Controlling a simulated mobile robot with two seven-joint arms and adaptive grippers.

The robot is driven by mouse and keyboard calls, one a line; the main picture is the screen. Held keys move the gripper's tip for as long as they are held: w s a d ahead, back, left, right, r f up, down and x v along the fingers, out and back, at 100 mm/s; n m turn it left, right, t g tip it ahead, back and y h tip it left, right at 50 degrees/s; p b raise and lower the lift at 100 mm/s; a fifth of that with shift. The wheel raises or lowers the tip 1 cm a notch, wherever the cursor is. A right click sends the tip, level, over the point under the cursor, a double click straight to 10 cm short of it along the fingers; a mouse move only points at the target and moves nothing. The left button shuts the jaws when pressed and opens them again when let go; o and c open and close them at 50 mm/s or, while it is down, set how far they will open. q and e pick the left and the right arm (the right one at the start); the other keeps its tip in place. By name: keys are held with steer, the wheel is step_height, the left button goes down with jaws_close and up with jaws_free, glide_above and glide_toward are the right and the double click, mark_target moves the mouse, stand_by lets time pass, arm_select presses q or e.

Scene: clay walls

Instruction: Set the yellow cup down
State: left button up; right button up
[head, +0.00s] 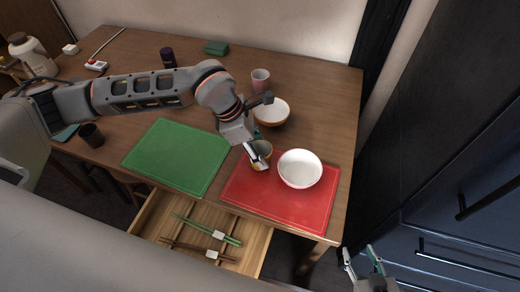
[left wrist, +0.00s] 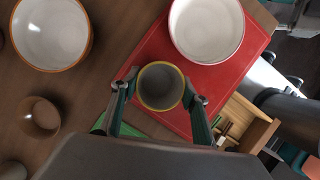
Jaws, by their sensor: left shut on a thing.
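The yellow cup (head: 263,148), with a yellow rim and a grey inside, is held upright between the fingers of my left gripper (head: 257,157). In the left wrist view the cup (left wrist: 160,86) sits between the two fingertips, one on each side. It is over the back left part of the red mat (head: 289,209), left of the white bowl (head: 300,168). I cannot tell whether its base touches the mat. My right gripper (head: 361,263) is open and empty, low at the right, off the table.
A white bowl with an orange outside (head: 271,111) and a pink cup (head: 260,79) stand behind. A brown cup (left wrist: 38,117) shows in the left wrist view. A green mat (head: 178,156) lies left. An open drawer (head: 257,243) with chopsticks juts out in front.

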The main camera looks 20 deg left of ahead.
arm_select(q)
steer(key=shift+f, duration=0.1)
steer(key=o, duration=1.2)
steer(key=shift+c, duration=0.2)
steer(key=shift+a+r, duration=0.1)
steer(key=shift+r, duration=0.3)
steer(key=v, duration=1.1)
steer(key=shift+r+p, duration=0.2)
steer(key=shift+p, duration=0.15)
steer(key=shift+a, duration=0.1)
